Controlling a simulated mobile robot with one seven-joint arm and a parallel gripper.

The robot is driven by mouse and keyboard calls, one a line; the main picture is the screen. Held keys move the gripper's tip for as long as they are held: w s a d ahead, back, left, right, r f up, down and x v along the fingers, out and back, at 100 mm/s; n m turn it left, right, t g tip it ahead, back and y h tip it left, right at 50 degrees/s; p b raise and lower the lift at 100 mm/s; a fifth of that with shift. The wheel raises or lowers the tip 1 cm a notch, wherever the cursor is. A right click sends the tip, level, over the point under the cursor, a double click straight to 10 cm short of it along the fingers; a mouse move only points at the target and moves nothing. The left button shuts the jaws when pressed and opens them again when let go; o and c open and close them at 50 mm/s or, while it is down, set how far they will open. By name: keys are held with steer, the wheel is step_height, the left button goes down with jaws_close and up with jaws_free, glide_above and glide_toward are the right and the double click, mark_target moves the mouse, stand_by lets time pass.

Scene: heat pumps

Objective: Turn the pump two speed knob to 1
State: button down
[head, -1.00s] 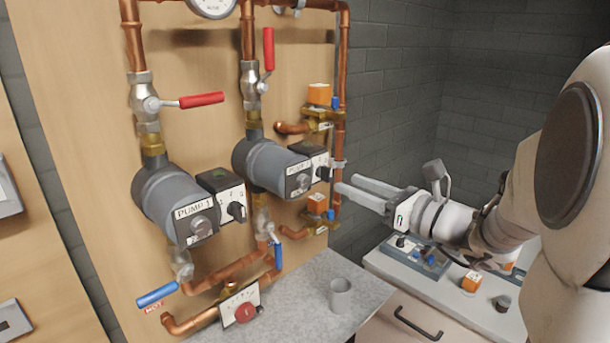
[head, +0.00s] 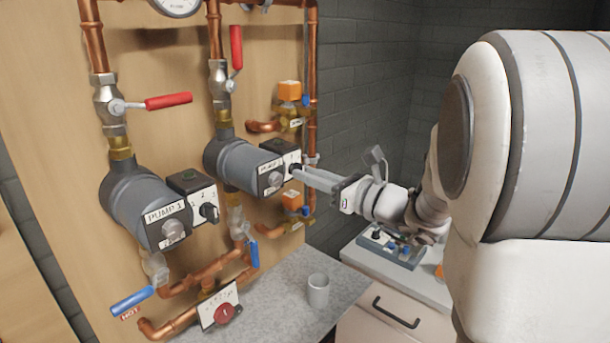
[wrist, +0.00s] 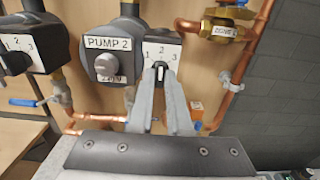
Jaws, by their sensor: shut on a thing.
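Pump two (head: 240,165) is a grey cylinder with a black control box on its right, and its "PUMP 2" label shows in the wrist view (wrist: 107,43). The box has a white dial face (wrist: 150,50) marked 1, 2, 3. The black speed knob (wrist: 160,73) sits below the numbers. Its white mark looks upright, toward the 2. My gripper (wrist: 161,80) is shut on the knob, one finger on each side. In the head view my gripper (head: 300,172) reaches the dial from the right, and the fingertips largely hide the knob.
Pump one (head: 150,205), with its own speed knob (head: 209,211), stands to the left. Copper pipes (head: 312,90) and a zone valve (wrist: 225,28) are close on the right. A grey mug (head: 318,291) stands on the counter below. A control box (head: 390,247) lies on the right-hand cabinet.

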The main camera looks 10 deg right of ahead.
steer(key=shift+f+b, duration=0.1)
steer(key=shift+b, duration=0.25)
steer(key=n+b, duration=0.8)
steer(key=b, duration=0.5)
steer(key=shift+n+b, duration=0.4)
steer(key=c, duration=0.9)
jaws_free()
steer(key=shift+o, duration=0.2)
